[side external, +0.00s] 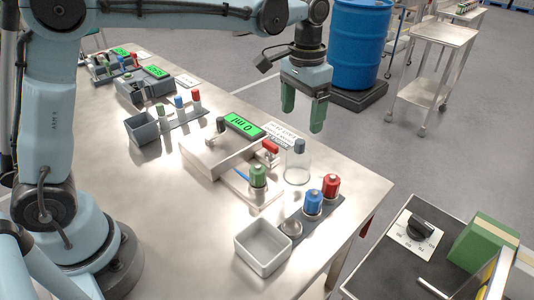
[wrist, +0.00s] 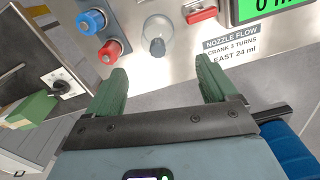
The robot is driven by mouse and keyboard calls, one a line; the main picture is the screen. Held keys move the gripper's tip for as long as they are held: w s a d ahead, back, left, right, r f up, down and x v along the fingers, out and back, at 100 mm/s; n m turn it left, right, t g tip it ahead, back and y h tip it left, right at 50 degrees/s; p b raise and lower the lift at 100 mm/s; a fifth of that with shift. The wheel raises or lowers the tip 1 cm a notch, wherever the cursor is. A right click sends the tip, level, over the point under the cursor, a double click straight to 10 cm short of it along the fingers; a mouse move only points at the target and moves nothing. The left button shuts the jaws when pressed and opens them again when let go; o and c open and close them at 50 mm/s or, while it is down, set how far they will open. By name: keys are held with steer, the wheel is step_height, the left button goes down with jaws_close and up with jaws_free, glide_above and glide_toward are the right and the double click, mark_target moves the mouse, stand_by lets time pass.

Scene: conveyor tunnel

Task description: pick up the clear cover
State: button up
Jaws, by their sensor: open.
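The clear cover (side external: 297,171) is a transparent cylinder with a grey knob on top. It stands on the metal table at the right end of the pale fixture, and what is under it is hard to make out. In the wrist view the clear cover (wrist: 157,33) sits between and beyond the fingertips, near the top. My gripper (side external: 302,120) has green fingers spread apart with nothing between them. It hangs above and behind the cover, clear of it. In the wrist view my gripper (wrist: 160,78) is also open and empty.
A green-capped bottle (side external: 258,177) stands left of the cover. A blue-capped bottle (side external: 313,203) and a red-capped one (side external: 331,186) stand in front. A grey open bin (side external: 262,249) is near the front edge. A green display (side external: 243,126) and red handle (side external: 270,147) lie behind left.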

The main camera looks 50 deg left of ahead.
mark_target(301, 144)
step_height(301, 144, down, 12)
steer(key=shift+d+f, duration=0.1)
steer(key=shift+d, duration=0.05)
steer(key=c, duration=1)
stand_by(0.3)
steer(key=shift+r, duration=0.6)
steer(key=r, duration=0.3)
steer(key=shift+s+d+r, duration=0.3)
steer(key=shift+s+d, duration=0.05)
steer(key=s+d+r, duration=0.4)
steer(key=s+d, duration=0.1)
steer(key=s+d+r, duration=0.2)
steer(key=d, duration=0.1)
steer(key=shift+s+r, duration=0.15)
